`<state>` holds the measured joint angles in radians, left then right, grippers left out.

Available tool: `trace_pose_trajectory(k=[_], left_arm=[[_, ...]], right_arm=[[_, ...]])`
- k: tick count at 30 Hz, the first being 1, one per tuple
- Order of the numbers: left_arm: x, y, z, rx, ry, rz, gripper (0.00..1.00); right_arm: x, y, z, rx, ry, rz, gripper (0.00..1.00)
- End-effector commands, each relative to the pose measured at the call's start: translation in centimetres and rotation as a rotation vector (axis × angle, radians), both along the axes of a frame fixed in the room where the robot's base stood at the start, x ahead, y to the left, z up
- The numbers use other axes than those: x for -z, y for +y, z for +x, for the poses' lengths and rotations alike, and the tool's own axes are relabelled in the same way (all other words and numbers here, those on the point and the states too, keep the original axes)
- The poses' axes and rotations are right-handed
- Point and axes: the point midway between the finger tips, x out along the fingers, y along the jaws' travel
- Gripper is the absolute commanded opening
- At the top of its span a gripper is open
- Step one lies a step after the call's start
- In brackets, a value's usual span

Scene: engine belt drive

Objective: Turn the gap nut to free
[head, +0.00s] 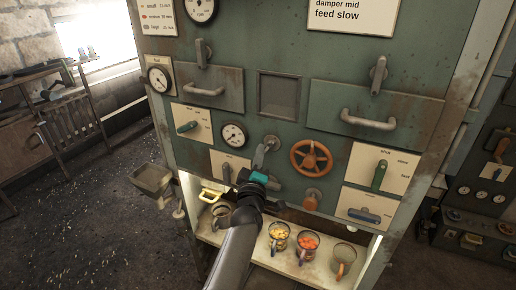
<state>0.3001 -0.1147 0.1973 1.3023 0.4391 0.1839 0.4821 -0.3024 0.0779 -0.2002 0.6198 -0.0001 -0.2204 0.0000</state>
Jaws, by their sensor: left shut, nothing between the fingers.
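A grey metal fitting with a rounded head (271,142) is on the green machine front, left of an orange handwheel (311,158). I cannot tell for sure which part is the gap nut, as no readable label marks it. My left gripper (261,166) is at the front panel just below this grey fitting, shut and empty. A teal part shows at its wrist. The gripper and arm hide the panel behind them. Whether the fingertips touch the fitting cannot be told. My right gripper is not in view.
Several lever panels and dials surround the spot, with a green lever (379,175) at right. Drawer handles (368,121) stick out above. A lit shelf (262,251) below holds glass mugs, including yellow (279,236) and orange-red (307,246) contents. A tray (152,179) juts out left.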

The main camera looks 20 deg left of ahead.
Motion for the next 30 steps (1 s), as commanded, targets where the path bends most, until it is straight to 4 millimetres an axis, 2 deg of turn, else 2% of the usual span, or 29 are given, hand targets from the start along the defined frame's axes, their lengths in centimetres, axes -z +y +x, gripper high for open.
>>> trace_pose_trajectory(k=[30], left_arm=[[0.57,-0.50,-0.02,0.001,0.001,0.005,0.00]], right_arm=[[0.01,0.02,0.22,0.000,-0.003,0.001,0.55]])
